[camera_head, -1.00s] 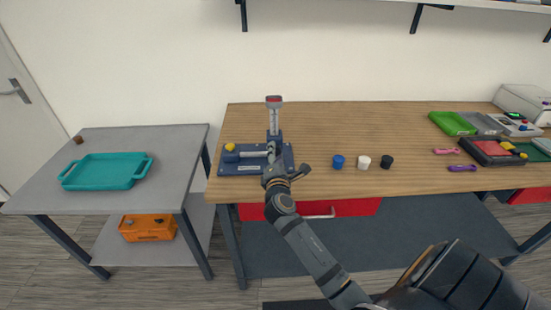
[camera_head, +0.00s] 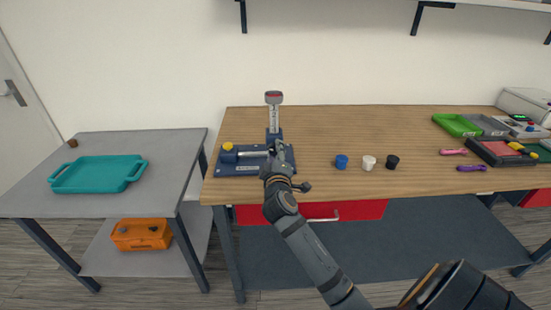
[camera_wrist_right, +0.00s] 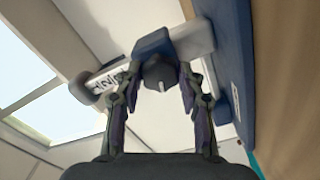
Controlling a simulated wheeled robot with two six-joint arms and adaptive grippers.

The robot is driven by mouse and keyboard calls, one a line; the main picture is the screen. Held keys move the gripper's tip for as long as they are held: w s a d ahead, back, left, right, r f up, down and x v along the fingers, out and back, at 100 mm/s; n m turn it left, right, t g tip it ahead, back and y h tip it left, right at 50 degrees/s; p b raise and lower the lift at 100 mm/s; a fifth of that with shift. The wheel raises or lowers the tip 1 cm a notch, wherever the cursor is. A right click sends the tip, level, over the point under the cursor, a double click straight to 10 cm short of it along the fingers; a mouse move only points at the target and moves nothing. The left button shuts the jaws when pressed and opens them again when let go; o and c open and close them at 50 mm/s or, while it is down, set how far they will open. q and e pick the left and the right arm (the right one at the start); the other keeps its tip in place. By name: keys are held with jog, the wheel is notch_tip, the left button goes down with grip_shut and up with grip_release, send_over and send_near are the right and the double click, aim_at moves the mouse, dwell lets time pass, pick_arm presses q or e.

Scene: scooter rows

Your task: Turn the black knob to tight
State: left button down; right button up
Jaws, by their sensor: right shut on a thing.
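The black knob (camera_wrist_right: 157,72), with a white pointer line on its face, sits on a blue block of the fixture in the right wrist view. My right gripper (camera_wrist_right: 160,80) is shut on it, one finger on each side. In the head view the blue fixture (camera_head: 230,169) stands at the left end of the wooden bench, and my right gripper (camera_head: 275,150) is at its middle, hiding the knob there. The fixture has an upright scaled post with a red top (camera_head: 273,97) and a yellow knob (camera_head: 228,146). No tight mark is readable. My left gripper is out of view.
Blue (camera_head: 341,161), white (camera_head: 368,163) and black (camera_head: 392,162) caps stand on the bench (camera_head: 330,125) right of the fixture. Trays and tools lie farther right. A grey side table holds a teal tray (camera_head: 98,174).

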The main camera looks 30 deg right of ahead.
jog(key=m+b, duration=0.2)
jog(key=m, duration=0.1)
jog(key=m+b, duration=0.1)
jog(key=shift+f+m, duration=0.25)
jog(key=shift+m, duration=0.15)
pick_arm(q)
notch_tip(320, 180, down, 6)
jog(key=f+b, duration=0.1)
jog(key=b, duration=0.2)
pick_arm(e)
jog(key=m, duration=0.4)
jog(key=m+b, duration=0.2)
jog(key=m, duration=0.2)
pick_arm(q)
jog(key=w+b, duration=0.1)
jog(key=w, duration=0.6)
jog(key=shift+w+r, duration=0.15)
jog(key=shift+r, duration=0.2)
pick_arm(e)
jog(key=shift+r+m, duration=0.1)
jog(key=shift+m, duration=1)
jog(key=o, duration=1.2)
jog(key=shift+r, duration=0.1)
